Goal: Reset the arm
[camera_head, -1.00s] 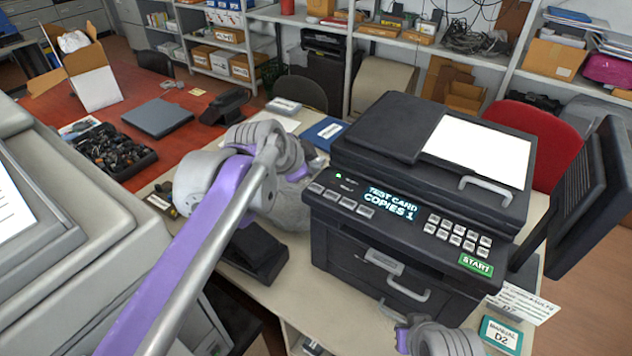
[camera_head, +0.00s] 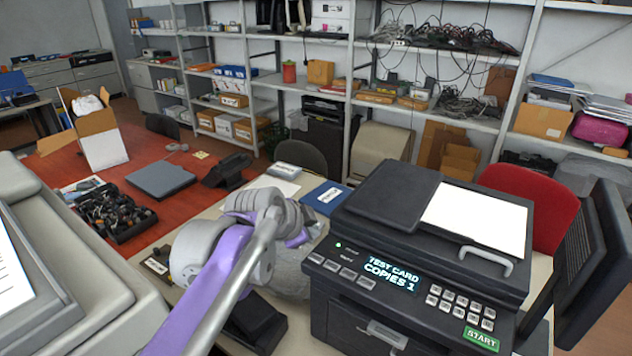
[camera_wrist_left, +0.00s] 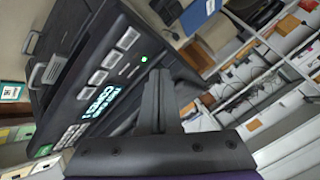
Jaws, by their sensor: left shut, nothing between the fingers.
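My left arm (camera_head: 225,265), purple and grey, rises from the bottom left to beside the black printer's left side. Its gripper is mostly hidden behind the wrist in the head view. In the left wrist view my left gripper (camera_wrist_left: 160,78) shows its dark fingers together, shut and empty, with the printer (camera_wrist_left: 85,50) behind them. The printer (camera_head: 345,305) stands on the table, its lid carrying a white sheet (camera_head: 478,215). Its lit display (camera_head: 390,276) reads "TEST CARD COPIES 1". My right gripper is not in view.
A black monitor-like panel (camera_head: 590,270) stands right of the printer. A grey machine (camera_head: 75,270) fills the lower left. A blue folder (camera_head: 326,197) lies behind my left wrist. A red table (camera_head: 150,215) and loaded shelves (camera_head: 440,110) stand farther back.

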